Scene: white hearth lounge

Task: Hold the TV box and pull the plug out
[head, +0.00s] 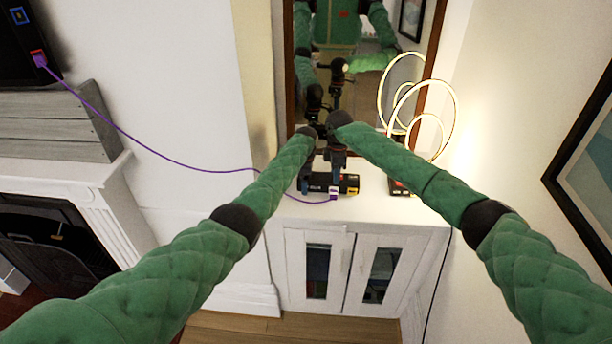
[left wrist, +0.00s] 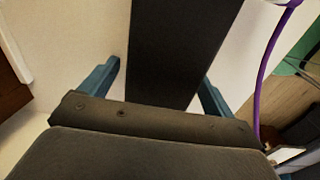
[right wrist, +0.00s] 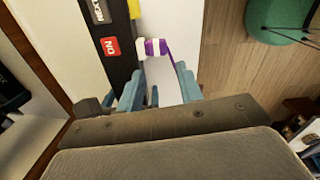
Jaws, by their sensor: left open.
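The TV box (head: 349,184) is a long black box with coloured labels on top of the white cabinet. My left gripper (head: 305,185) is open at its left part. In the left wrist view the black box (left wrist: 178,45) passes between the two blue fingers (left wrist: 158,88), with gaps at both sides. The white and purple plug (head: 333,193) sits at the box's near side; it also shows in the right wrist view (right wrist: 153,47). My right gripper (right wrist: 160,75) is just at the plug, its fingertips a small distance apart. Whether they touch the plug is unclear.
A purple cable (head: 165,160) runs from the plug to the screen (head: 22,45) at upper left. A glowing ring lamp (head: 420,105) stands right of the box on the cabinet (head: 400,218). A mirror (head: 350,95) is behind.

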